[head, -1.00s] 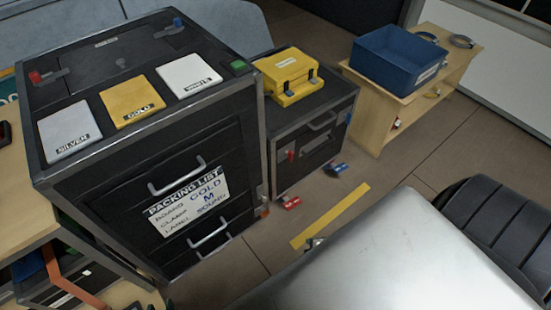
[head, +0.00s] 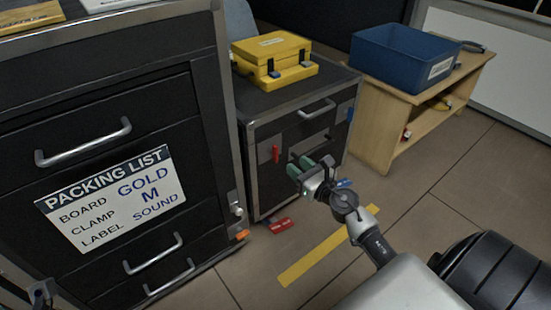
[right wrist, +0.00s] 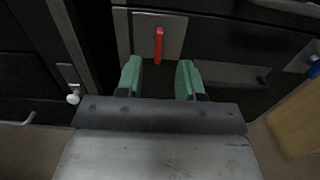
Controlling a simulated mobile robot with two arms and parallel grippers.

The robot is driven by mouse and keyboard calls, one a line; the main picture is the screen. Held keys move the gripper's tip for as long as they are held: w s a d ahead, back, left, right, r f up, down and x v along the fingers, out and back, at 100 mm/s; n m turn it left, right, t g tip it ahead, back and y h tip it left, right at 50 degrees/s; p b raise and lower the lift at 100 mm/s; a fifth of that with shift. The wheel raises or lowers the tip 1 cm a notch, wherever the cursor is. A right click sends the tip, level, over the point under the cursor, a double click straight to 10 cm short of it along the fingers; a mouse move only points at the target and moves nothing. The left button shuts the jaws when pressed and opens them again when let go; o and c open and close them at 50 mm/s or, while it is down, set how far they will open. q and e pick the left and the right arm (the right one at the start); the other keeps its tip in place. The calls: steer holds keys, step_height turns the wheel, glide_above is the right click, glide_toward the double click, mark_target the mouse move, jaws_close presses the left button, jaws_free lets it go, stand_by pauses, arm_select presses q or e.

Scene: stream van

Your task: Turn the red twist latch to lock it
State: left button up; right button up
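The red twist latch (head: 276,153) sits on a grey plate at the left of the low black case's front (head: 318,128). Its handle points straight up and down. In the right wrist view the red latch (right wrist: 158,44) is upright, ahead of the fingers and in line with the gap between them. My right gripper (head: 309,166) is open, with green fingers, in front of the case and a little right of the latch in the head view. It also shows in the right wrist view (right wrist: 159,73), with nothing between its fingers and apart from the latch.
A tall black cabinet (head: 205,120) with handles and a packing list stands at left. A yellow case (head: 275,60) lies on the low case. A blue bin (head: 400,58) stands on a wooden bench (head: 385,125). A red tag (head: 280,225) and yellow tape (head: 320,250) are on the floor.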

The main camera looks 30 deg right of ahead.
mark_target(278, 149)
steer(key=w, duration=0.7)
steer(key=w+b, duration=0.1)
steer(key=w, duration=0.2)
steer(key=shift+w+a, duration=0.3)
steer(key=shift+a, duration=0.1)
jaws_close()
